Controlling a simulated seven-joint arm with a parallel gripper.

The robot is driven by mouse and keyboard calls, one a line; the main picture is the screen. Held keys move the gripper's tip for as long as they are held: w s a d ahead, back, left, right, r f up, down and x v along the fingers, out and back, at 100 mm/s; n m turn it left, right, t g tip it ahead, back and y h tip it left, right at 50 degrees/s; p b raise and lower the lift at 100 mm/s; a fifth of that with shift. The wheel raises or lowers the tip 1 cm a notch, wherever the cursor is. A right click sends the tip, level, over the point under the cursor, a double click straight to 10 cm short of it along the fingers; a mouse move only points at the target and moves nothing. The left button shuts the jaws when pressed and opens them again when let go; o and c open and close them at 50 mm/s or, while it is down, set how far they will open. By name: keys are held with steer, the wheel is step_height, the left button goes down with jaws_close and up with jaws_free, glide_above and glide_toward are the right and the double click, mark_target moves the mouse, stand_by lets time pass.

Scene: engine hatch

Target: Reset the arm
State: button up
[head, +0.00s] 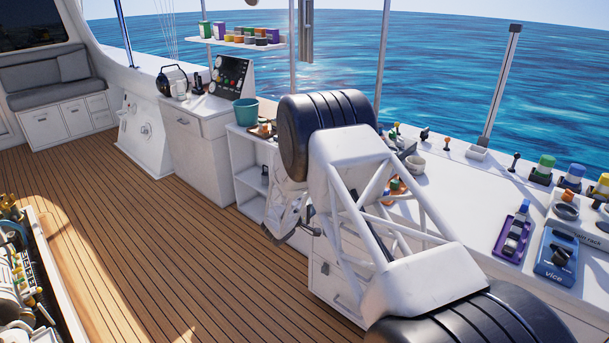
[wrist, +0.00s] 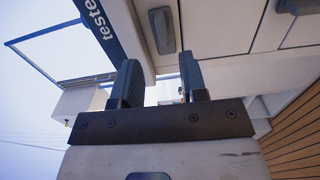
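My arm reaches across the head view from the lower right, with its white lattice link and dark rounded joints. My gripper (head: 290,222) hangs beyond it, beside the front of the white counter, partly hidden by the arm. In the wrist view, the two dark fingers of my gripper (wrist: 160,82) stand apart with a clear gap between them. Nothing is held between them.
The white counter (head: 465,190) runs along the right with tools and coloured pots. A teal bucket (head: 246,112) stands behind my arm. A drawer handle (wrist: 162,30) is near the fingers. The engine hatch (head: 45,270) is at left; the deck (head: 160,220) between is clear.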

steer(key=s+d+r+m+g+h, duration=0.1)
steer(key=s+d+r+m+g, duration=0.2)
steer(key=r, duration=0.4)
steer(key=s+d+r+m+g, duration=0.1)
steer(key=s+d+r+g, duration=0.2)
steer(key=s+d+r, duration=0.35)
steer(key=s+d+r+m+g+y, duration=0.1)
steer(key=s+d+r+g+y, duration=0.15)
steer(key=s+r, duration=0.45)
steer(key=s+d+r+m+g+y, duration=0.1)
steer(key=s+d+r+m+g, duration=0.3)
steer(key=s, duration=0.6)
steer(key=s+a+r+y, duration=0.2)
steer(key=s+y, duration=0.1)
steer(key=s, duration=0.8)
steer(key=s+a+r+t+y, duration=0.1)
steer(key=s+r+y, duration=0.2)
steer(key=s, duration=0.9)
steer(key=s+a+r+t+y, duration=0.1)
steer(key=s+y, duration=0.3)
steer(key=s, duration=0.8)
steer(key=shift+s+a+r, duration=0.25)
steer(key=shift+a+r, duration=0.45)
steer(key=shift+a, duration=0.1)
steer(key=shift+w, duration=0.1)
